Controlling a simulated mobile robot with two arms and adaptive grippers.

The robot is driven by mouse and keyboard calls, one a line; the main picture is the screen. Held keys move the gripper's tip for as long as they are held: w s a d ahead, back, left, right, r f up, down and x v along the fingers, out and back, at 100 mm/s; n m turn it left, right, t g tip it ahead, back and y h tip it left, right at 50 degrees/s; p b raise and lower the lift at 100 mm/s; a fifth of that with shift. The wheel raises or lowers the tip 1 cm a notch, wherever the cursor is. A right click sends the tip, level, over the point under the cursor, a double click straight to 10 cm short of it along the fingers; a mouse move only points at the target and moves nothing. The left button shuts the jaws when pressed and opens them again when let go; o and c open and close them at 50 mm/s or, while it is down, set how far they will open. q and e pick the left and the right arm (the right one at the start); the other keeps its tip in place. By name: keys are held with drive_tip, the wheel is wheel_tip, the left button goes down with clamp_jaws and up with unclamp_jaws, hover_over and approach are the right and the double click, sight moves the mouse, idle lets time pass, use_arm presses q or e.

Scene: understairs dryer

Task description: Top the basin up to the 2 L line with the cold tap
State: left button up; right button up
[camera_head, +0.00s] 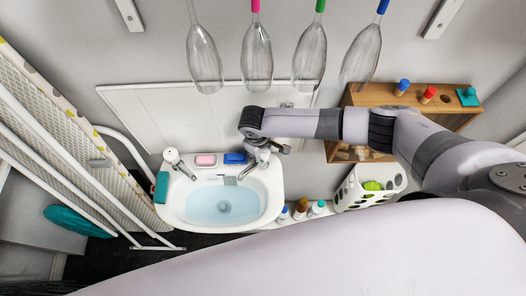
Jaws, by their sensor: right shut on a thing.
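The white basin (272,190) is on the wall at lower left centre, with pale blue water (222,205) in it. A round drain shows through the water; I cannot make out a 2 L line. One tap (175,159) stands at the basin's back left corner. My right gripper (264,151) reaches in from the right and is shut at the tap on the back right corner, mostly hiding it. I cannot read which tap is cold. A short grey piece (230,180) sits at the basin's back inner edge. My left gripper is out of view.
A pink soap (206,160), a blue item (235,158) and a green item (161,187) lie on the basin rim. Several bottles (300,208) and a white basket (372,187) stand right of it. A wooden shelf (428,98) is at right; a folding rack (75,150) at left.

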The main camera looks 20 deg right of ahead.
drive_tip(key=n, duration=0.4)
drive_tip(key=shift+y, duration=0.3)
drive_tip(key=n, duration=0.5)
drive_tip(key=shift+t+y, duration=0.3)
drive_tip(key=shift+t, duration=0.1)
drive_tip(key=shift+w, duration=0.1)
drive_tip(key=o, duration=1.1)
drive_tip(key=shift+o, duration=0.3)
drive_tip(key=shift+r, duration=0.1)
